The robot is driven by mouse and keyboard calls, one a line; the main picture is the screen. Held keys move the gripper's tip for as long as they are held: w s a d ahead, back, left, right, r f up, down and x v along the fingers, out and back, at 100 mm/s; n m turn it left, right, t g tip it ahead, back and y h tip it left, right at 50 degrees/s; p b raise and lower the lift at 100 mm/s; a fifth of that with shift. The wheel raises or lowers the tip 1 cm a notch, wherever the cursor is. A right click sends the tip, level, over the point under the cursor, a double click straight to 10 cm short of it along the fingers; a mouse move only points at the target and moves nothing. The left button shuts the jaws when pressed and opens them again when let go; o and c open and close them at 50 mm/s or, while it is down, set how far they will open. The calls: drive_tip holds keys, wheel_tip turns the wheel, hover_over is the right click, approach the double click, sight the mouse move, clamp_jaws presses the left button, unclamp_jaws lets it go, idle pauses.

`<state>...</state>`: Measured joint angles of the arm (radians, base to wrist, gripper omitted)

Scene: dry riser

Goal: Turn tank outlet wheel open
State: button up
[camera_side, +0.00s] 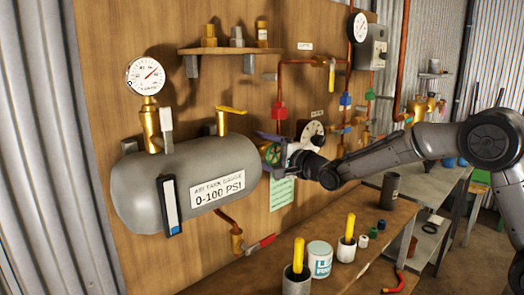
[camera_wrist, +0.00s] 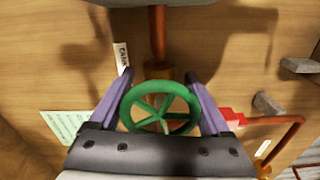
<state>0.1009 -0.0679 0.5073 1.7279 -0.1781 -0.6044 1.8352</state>
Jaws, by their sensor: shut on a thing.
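The tank outlet wheel is a green spoked handwheel (camera_wrist: 160,107) on a brass valve body, in the middle of the wrist view. It also shows small in the side view (camera_side: 271,154), just off the right end of the grey air tank (camera_side: 190,168). My gripper (camera_wrist: 160,95) has its two purple fingers on either side of the wheel rim and is shut on it. In the side view my gripper (camera_side: 275,150) reaches the wheel from the right, and its body partly covers the valve.
A yellow lever (camera_side: 231,110) and a pressure gauge (camera_side: 147,76) stand on top of the tank. A red-handled valve (camera_side: 261,244) is below it. Copper pipes with valves run right of the wheel. The bench (camera_side: 330,235) below holds several cups and a paint can (camera_side: 318,260).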

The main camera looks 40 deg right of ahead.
drive_tip(key=n, duration=0.7)
idle(0.5)
drive_tip(key=o, duration=1.2)
drive_tip(key=shift+s, duration=0.15)
drive_tip(key=s, duration=1.3)
drive_tip(key=shift+s, duration=0.3)
